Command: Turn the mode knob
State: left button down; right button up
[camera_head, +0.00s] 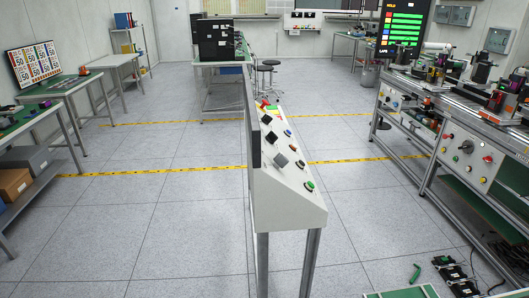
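A white control console (293,203) on grey legs stands in the middle of the room, with a sloped top panel. The panel carries dark square-looking parts, one of them nearest me (281,160), and a row of small round controls along its right side. The nearest round control (310,185) looks green on a dark base. A panel on the right bench also carries round controls, one of them red (488,160). I cannot tell which control is the mode knob; labels are too small to read. Neither of my grippers is in view.
A machine bench (440,160) runs along the right side. Green-topped tables (60,88) stand at the left. Open tiled floor (180,215) with yellow lines surrounds the console. Green and black parts (450,272) lie at the lower right.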

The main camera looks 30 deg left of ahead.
aim_at(271, 137)
jog(key=u, duration=1.05)
jog(key=i+j, duration=0.1)
jog(key=i, duration=0.05)
